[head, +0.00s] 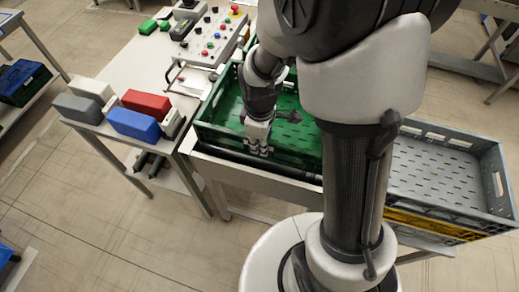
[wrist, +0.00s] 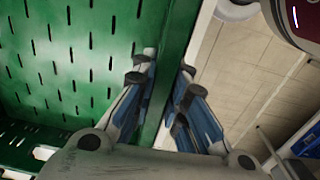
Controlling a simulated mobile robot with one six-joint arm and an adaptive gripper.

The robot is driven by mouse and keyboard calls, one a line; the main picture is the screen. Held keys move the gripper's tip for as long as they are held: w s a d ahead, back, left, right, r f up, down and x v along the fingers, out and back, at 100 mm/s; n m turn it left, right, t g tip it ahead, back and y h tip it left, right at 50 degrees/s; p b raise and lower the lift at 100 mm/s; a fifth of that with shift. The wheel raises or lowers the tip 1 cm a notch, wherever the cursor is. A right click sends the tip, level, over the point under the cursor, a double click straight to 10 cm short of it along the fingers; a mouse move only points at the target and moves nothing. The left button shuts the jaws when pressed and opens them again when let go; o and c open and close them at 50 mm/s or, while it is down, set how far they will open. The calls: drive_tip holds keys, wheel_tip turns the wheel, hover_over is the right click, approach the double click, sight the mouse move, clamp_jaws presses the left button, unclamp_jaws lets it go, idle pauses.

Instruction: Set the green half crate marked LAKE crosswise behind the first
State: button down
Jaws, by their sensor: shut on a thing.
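A green slotted crate (head: 222,136) lies on the conveyor frame left of my arm in the head view. Its right part is hidden behind my arm, and I cannot read LAKE on it. My gripper (head: 258,146) is at the crate's near long wall. In the wrist view, the gripper's fingers (wrist: 166,78) stand on both sides of the green wall (wrist: 160,105), shut on it. The slotted green floor (wrist: 75,60) fills the left of that view. A small pale patch, too unclear to read, shows at its lower left.
A side table with blue (head: 133,124), red (head: 146,103) and grey boxes stands at left. A control panel (head: 212,38) is behind. Open floor lies at front left.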

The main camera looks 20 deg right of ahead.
drive_tip(key=shift+w+f+b, duration=0.1)
drive_tip(key=shift+f+b, duration=0.5)
drive_tip(key=shift+f, duration=1.7)
drive_tip(key=shift+f, duration=0.2)
drive_tip(key=c, duration=1.6)
unclamp_jaws()
drive_tip(key=shift+r, duration=0.1)
